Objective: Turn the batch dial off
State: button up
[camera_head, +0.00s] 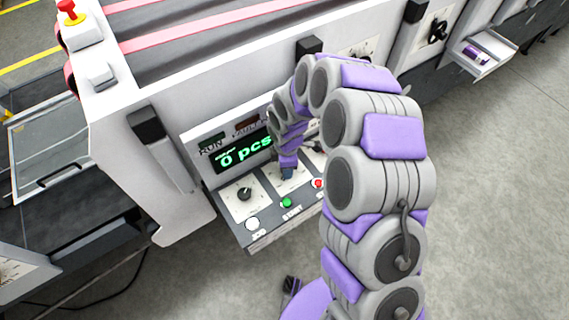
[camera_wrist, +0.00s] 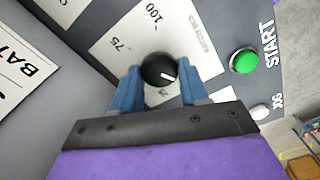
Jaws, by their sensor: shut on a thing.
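The batch dial is a black round knob (camera_wrist: 158,70) on a white scale plate (camera_wrist: 118,42) marked 75 and 100. A white pointer line on the knob points right and slightly down in the wrist view. My gripper (camera_wrist: 158,82) is shut on this knob, with one blue finger on each side. The display (camera_head: 240,152) above reads 0 pcs in green.
A second black dial (camera_head: 244,194) is left of my gripper. The green START button (camera_head: 287,202), white JOG button (camera_head: 252,224) and red button (camera_head: 318,183) line the panel's front. A red emergency button (camera_head: 70,10) stands at upper left. Open floor lies to the right.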

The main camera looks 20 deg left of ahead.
jog(key=shift+w+d+n, duration=0.1)
jog(key=shift+n, duration=0.3)
jog(key=o, duration=1.1)
jog(key=shift+d, duration=0.1)
jog(key=shift+c, duration=0.2)
jog(key=shift+w+a+r, duration=0.1)
jog(key=shift+a+r, duration=0.15)
jog(key=shift+r, duration=0.2)
notch_tip(320, 180, up, 16)
jog(key=shift+d+r, duration=0.15)
jog(key=shift+r, duration=0.05)
